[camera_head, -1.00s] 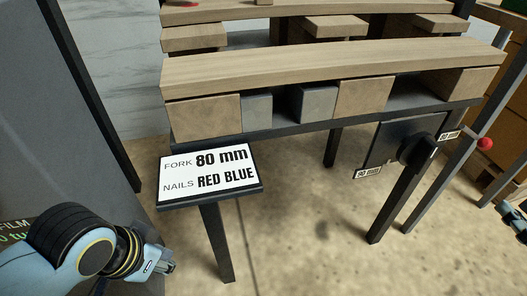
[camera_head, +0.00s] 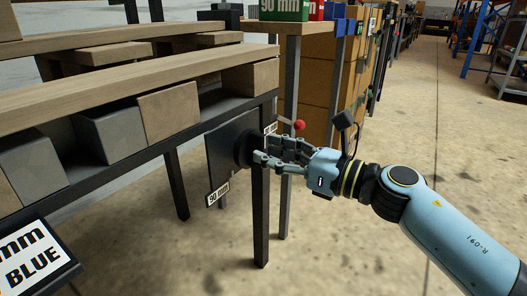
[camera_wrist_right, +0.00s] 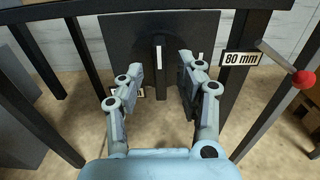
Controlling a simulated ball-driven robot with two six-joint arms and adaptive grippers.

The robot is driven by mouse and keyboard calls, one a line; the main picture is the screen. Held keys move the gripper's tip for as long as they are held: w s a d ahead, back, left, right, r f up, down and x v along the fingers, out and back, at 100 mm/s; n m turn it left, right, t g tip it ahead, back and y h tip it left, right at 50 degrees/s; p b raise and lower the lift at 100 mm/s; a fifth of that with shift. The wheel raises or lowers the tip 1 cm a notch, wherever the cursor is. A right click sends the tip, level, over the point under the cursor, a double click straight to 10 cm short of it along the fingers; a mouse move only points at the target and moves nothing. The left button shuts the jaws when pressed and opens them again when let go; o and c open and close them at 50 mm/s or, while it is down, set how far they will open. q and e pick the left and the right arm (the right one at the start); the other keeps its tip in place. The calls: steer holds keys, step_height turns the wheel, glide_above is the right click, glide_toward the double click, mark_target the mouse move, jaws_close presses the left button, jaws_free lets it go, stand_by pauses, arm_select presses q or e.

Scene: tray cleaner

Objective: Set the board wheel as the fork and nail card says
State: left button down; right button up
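The board wheel (camera_head: 243,150) is a black knob on a dark plate (camera_head: 222,166) under the end of the wooden rack. In the right wrist view the wheel (camera_wrist_right: 158,42) shows a white mark on an upright black grip. A "90 mm" label (camera_head: 218,194) is at the plate's lower left, an "80 mm" label (camera_wrist_right: 241,58) at its right. My right gripper (camera_head: 266,150) is at the wheel, its fingers open on either side of the grip; contact cannot be told. The card (camera_head: 32,262) is cut off, showing "mm" and "BLUE". My left gripper is out of view.
A rod with a red ball (camera_head: 299,124) sticks out beside the "80 mm" label, close to my right fingers. Dark rack legs (camera_head: 261,225) stand just below the hand. A green "90 mm" box (camera_head: 285,10) is on a stand behind.

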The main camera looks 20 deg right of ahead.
steer(key=shift+x, duration=1)
steer(key=shift+c, duration=0.3)
jaws_close()
